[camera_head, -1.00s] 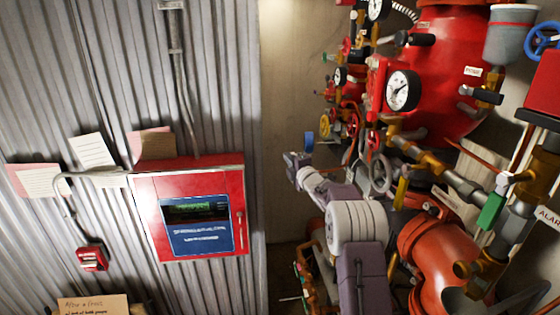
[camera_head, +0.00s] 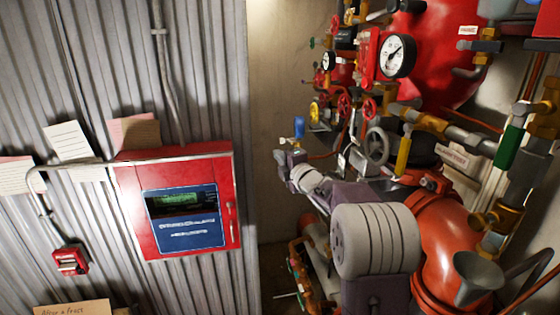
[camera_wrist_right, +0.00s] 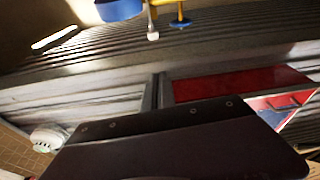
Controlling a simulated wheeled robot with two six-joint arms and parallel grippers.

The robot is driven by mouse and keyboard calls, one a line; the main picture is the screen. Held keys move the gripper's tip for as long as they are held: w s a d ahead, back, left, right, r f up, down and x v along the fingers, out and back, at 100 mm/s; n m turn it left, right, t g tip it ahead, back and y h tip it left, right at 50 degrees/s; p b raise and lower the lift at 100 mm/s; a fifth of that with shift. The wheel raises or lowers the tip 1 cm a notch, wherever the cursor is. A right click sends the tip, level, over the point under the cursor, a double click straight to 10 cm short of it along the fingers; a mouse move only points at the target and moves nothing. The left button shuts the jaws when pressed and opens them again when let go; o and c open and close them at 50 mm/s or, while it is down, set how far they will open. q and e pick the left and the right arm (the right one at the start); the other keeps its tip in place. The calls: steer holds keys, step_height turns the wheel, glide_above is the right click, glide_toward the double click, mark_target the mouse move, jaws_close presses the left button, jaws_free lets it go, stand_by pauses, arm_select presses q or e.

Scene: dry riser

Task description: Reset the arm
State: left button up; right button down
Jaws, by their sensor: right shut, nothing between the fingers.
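My right arm (camera_head: 375,240) comes in from the bottom right of the head view, grey and mauve, in front of the red pipework. It reaches up and left, and its right gripper (camera_head: 279,156) is at its far end, small, shut and empty. It is between the red alarm panel and the valves, with a blue handle (camera_head: 299,127) just above it in the picture. I cannot tell whether it touches anything. In the right wrist view a dark plate of my own gripper fills the bottom. My left gripper is not in view.
A red panel (camera_head: 228,185) with a small screen hangs on the corrugated wall at left. A red call point (camera_head: 70,261) is below left of it. Gauges (camera_head: 398,56), valve wheels (camera_head: 376,145) and red pipes crowd the right. Bare wall (camera_head: 262,90) lies between.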

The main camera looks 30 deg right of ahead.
steer(key=a+n+y+b, duration=0.1)
steer(key=a+y+b, duration=0.1)
steer(key=a, duration=0.5)
steer(key=s+a+f+m+g+b, duration=0.1)
steer(key=s+a+f+m+g, duration=0.3)
steer(key=a+f, duration=0.55)
steer(key=s+f+m+g, duration=0.6)
steer(key=s+f+m, duration=0.2)
steer(key=s+f, duration=0.4)
steer(key=s+f+m+g+h, duration=0.1)
steer(key=s+f+m+g, duration=0.5)
steer(key=s+f, duration=0.7)
steer(key=s+m, duration=0.2)
steer(key=s, duration=0.3)
steer(key=shift+s+d+b, duration=0.2)
steer(key=shift+s+b, duration=0.05)
steer(key=shift+b, duration=0.15)
